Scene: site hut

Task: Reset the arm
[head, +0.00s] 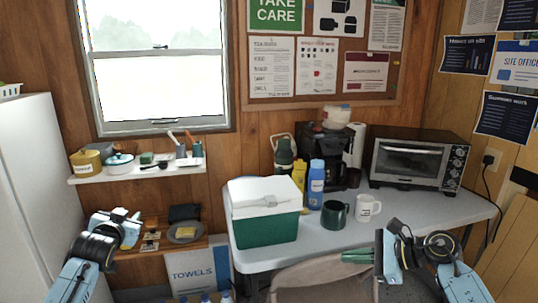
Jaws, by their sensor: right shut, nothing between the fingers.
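My left arm comes in from the lower left. Its gripper end (124,224) is bent up in front of the low wooden shelf, clear of the table; its fingers cannot be made out. My right arm comes in from the lower right, folded at its joints. Its gripper (379,258) is shut and empty, near the front edge of the table (425,216). A small green piece (356,257) shows just left of it; I cannot tell what it is. I see nothing held in either gripper.
On the table stand a green cooler with white lid (265,228), a blue bottle (316,185), a green mug (335,215), a white mug (367,208), a coffee maker (322,150) and a toaster oven (418,160). A chair (315,278) is in front. A white fridge (30,190) is left.

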